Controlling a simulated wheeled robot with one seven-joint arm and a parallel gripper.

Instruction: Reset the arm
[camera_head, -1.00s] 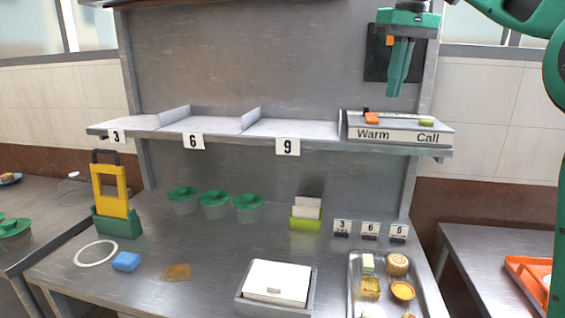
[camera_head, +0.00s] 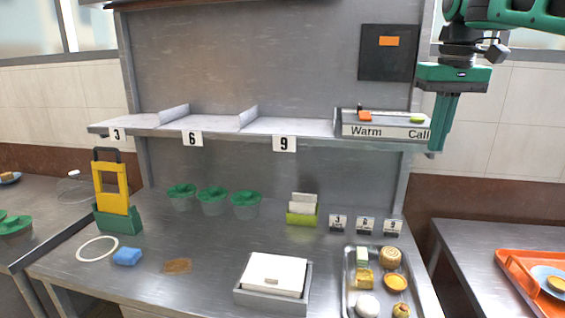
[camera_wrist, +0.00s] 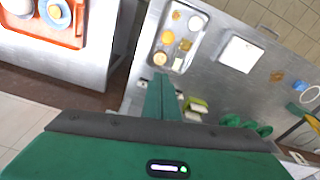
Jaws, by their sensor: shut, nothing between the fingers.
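My gripper (camera_head: 440,125) is green and points down at the right end of the shelf, with its fingers together and nothing between them. In the head view its fingers pass in front of the right end of the Warm/Call box (camera_head: 385,125), covering part of the "Call" label. I cannot tell whether they touch it. In the wrist view the shut fingers (camera_wrist: 162,98) reach toward the table, with the metal tray of food (camera_wrist: 199,35) beyond them.
The shelf (camera_head: 215,126) has sections marked 3, 6 and 9. An orange tray (camera_head: 512,268) lies on the right table. A gap separates the tables.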

